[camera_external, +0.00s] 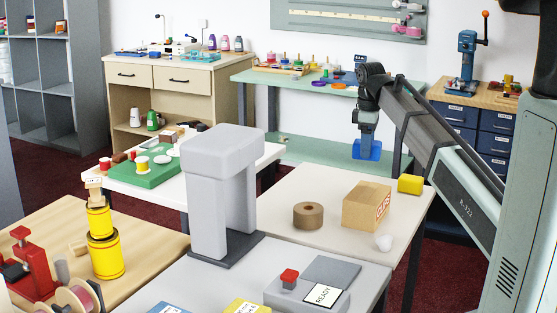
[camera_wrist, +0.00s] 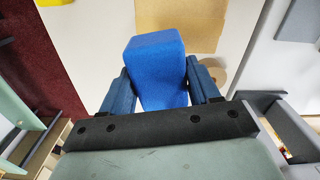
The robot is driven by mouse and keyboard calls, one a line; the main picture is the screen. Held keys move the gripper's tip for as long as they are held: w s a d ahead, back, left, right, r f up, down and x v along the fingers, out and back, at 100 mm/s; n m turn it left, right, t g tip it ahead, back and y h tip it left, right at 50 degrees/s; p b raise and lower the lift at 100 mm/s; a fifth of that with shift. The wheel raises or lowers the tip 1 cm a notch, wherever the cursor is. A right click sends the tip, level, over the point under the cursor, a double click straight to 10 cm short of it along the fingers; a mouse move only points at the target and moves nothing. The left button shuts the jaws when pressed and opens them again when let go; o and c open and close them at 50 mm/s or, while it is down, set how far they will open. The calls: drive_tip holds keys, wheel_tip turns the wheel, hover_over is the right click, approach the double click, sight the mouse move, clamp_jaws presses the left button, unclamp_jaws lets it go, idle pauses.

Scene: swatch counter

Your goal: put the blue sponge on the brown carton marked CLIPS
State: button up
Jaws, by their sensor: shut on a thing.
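A blue sponge (camera_external: 368,150) is held in the jaws of my gripper (camera_external: 366,138). In the wrist view the sponge (camera_wrist: 155,65) sits between the two fingers of my gripper (camera_wrist: 160,85), which touch its sides.
A grey arch-shaped machine (camera_external: 210,190) rises at the left.

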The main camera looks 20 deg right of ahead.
sight(368, 193)
drive_tip(key=s+r+m, duration=0.1)
drive_tip(key=s+m, duration=0.1)
drive_tip(key=s, duration=0.2)
drive_tip(key=shift+a+f, duration=0.2)
drive_tip(key=shift+f, duration=2.25)
drive_tip(key=shift+a+f, duration=0.2)
drive_tip(key=shift+f, duration=2.2)
drive_tip(key=shift+f, duration=0.1)
drive_tip(key=o, duration=1)
drive_tip(key=shift+o, duration=0.2)
wheel_tip(368, 193, up, 12)
